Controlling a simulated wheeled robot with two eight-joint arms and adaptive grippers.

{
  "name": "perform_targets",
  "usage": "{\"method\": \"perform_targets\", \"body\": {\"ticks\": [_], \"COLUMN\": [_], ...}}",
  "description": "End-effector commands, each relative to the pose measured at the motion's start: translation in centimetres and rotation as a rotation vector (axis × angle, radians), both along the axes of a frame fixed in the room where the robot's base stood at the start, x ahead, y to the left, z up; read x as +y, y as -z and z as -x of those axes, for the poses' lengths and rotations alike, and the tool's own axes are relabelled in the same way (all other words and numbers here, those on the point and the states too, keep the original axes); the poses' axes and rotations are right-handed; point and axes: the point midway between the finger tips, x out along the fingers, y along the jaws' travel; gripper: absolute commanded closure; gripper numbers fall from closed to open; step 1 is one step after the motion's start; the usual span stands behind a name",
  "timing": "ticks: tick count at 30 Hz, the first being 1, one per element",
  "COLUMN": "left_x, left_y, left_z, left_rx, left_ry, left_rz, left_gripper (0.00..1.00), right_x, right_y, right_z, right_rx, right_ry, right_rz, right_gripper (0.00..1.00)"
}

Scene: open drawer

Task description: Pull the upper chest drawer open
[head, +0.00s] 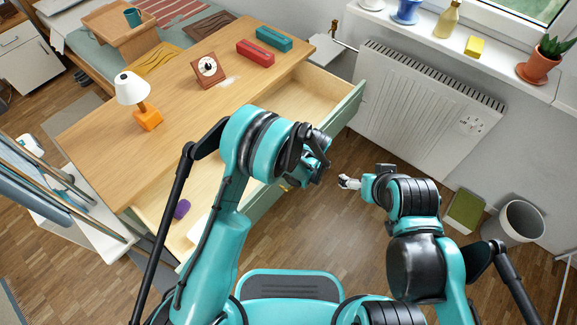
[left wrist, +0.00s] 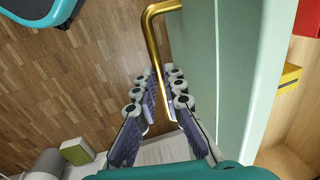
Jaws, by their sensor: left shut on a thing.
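The drawer, with a green front (head: 345,112) and a pale wood inside (head: 305,95), stands out from the wooden-topped chest (head: 185,95) in the head view; my left arm hides its middle. In the left wrist view, its green front (left wrist: 235,60) runs down the right and carries a bent gold handle (left wrist: 152,40). My left gripper (left wrist: 160,95) is shut on this handle, with a finger on each side of the bar. In the head view the left gripper is mostly hidden by its own arm. My right gripper (head: 348,182) is empty over the floor; its finger gap is too small to judge.
A purple item (head: 181,209) lies in the drawer, and a yellow block (left wrist: 289,78) shows inside it. An orange lamp (head: 147,118), a clock (head: 208,68) and red and teal boxes stand on top. A radiator (head: 425,95) and a bin (head: 514,222) are at right.

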Motion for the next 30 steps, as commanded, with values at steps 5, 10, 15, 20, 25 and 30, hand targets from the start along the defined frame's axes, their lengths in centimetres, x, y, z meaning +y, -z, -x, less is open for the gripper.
{"method": "perform_targets", "body": {"ticks": [5, 10, 15, 20, 25, 30], "left_x": [-1.6, -2.1, -2.2, -2.2, -2.2, -2.2], "left_y": [0.0, 0.0, 0.0, 0.0, 0.0, 0.0], "left_z": [1.2, 1.6, 1.7, 1.7, 1.7, 1.7], "left_rx": [0.001, 0.001, 0.001, 0.001, 0.001, 0.000], "left_ry": [0.002, 0.000, 0.000, 0.000, 0.000, 0.000], "left_rz": [0.001, 0.001, 0.001, 0.001, 0.001, 0.000], "left_gripper": [1.00, 1.00, 1.00, 1.00, 0.81, 0.81], "right_x": [0.0, 0.0, 0.0, 0.0, 0.0, 0.0], "right_y": [0.0, 0.0, 0.0, 0.0, 0.0, 0.0], "right_z": [0.0, 0.0, 0.0, 0.0, 0.0, 0.0], "right_rx": [0.000, 0.000, 0.000, 0.000, 0.000, 0.000], "right_ry": [0.000, 0.000, 0.000, 0.000, 0.000, 0.000], "right_rz": [0.000, 0.000, 0.000, 0.000, 0.000, 0.000], "right_gripper": [0.13, 0.13, 0.13, 0.13, 0.13, 0.13]}}
